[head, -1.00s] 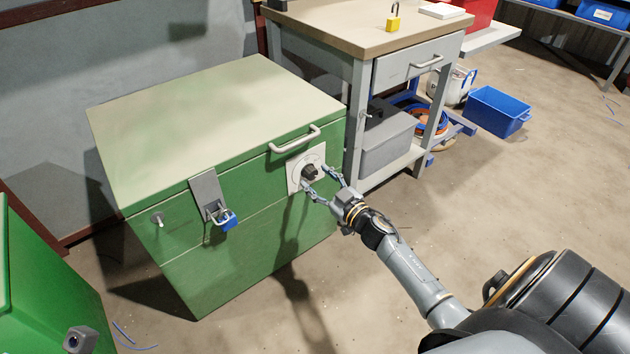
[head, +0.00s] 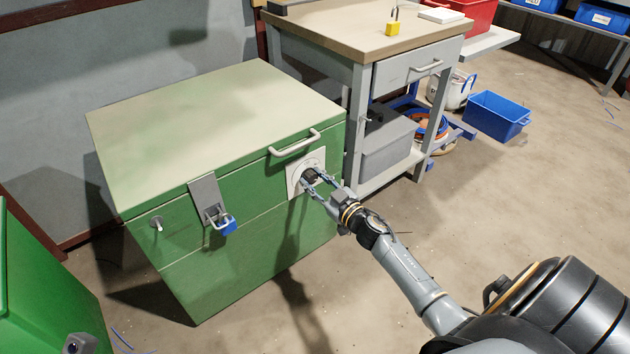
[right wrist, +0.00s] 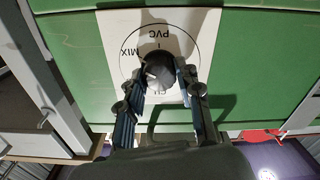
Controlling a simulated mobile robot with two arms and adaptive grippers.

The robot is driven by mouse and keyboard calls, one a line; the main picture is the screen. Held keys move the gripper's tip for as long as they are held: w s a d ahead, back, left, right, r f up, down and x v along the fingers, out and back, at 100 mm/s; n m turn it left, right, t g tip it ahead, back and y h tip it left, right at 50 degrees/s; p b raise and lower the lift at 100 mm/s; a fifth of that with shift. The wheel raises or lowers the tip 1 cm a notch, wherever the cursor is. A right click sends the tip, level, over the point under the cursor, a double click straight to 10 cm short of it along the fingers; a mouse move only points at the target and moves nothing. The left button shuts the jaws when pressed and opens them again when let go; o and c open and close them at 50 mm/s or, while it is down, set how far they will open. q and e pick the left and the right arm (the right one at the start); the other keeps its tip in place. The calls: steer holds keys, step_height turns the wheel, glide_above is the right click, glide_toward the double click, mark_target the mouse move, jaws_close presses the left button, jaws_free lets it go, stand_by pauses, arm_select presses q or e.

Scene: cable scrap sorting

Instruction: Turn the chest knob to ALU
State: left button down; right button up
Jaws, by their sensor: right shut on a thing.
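The green chest (head: 185,268) stands closed at left centre in the head view. Its dark knob (head: 309,176) sits on a white dial plate (head: 293,181) on the chest's front, below the lid handle. My right gripper (head: 313,178) is shut on the knob. In the right wrist view the knob (right wrist: 158,70) is between the two fingers of the gripper (right wrist: 160,85). The dial plate (right wrist: 112,25) shows upside-down words PVC and MIX; another label is partly hidden by the gripper. The knob's pointer direction cannot be told. My left gripper is not in view.
A hasp with a blue padlock (head: 228,224) hangs on the chest front. A blue bin (head: 495,116) lies on the floor beyond. The floor before the chest is open.

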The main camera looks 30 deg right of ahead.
steer(key=n, duration=0.5)
steer(key=shift+n, duration=0.3)
steer(key=n, duration=0.5)
steer(key=shift+n, duration=0.7)
steer(key=shift+a, duration=0.1)
steer(key=o, duration=1.1)
steer(key=shift+o, duration=0.2)
steer(key=s+d, duration=0.1)
steer(key=s, duration=1.1)
